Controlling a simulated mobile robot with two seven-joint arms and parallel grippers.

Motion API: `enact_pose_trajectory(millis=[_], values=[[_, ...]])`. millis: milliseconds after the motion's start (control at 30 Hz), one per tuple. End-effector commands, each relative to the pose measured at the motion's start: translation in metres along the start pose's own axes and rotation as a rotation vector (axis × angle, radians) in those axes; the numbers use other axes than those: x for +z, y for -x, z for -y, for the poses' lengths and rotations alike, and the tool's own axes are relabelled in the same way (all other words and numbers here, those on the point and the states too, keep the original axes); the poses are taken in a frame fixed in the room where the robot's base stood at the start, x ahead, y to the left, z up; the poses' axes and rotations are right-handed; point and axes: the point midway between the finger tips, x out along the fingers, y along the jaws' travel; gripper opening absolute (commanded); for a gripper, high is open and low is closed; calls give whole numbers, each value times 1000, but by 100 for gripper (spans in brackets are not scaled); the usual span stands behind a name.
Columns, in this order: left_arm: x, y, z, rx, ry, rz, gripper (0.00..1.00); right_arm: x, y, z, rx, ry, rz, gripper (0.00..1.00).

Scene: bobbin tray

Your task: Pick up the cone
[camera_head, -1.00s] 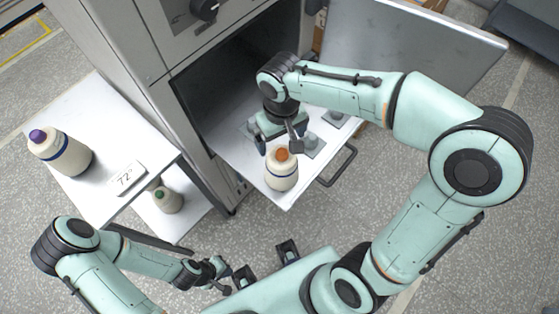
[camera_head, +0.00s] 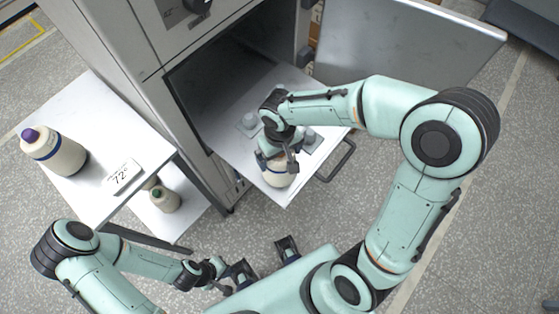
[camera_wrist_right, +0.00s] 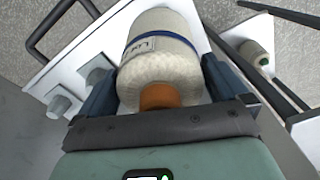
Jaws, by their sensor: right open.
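A white cone (camera_head: 277,176) with a blue band stands on the pulled-out tray (camera_head: 300,186), near its front corner. In the right wrist view the cone (camera_wrist_right: 165,62) shows its orange top and a printed label. My right gripper (camera_head: 275,160) is over the cone and hides its top in the head view. Its open fingers (camera_wrist_right: 160,90) lie on either side of the cone; I cannot tell whether they touch it. My left gripper (camera_head: 222,274) is low at the front, away from the tray; its finger gap is too small to make out.
A side table (camera_head: 100,190) at left bears a purple-topped cone (camera_head: 58,154) and a "72" sign (camera_head: 121,175). A green-topped cone (camera_head: 165,200) stands on a lower shelf. Grey pegs (camera_head: 249,121) stand on the tray behind the cone. The open cabinet door (camera_head: 410,45) is behind my right arm.

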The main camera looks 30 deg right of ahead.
Motion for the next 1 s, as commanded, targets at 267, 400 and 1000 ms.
enact_pose_trajectory(millis=[267,400,1000], values=[[0,0,0,0,0,0,0,0,1,0,0,0,0,26],[0,0,0,0,0,0,0,-1,1,0,0,1,-2,26],[-3,12,-5,2,-2,-5,0,-2,71,0,-1,0,-9,26]])
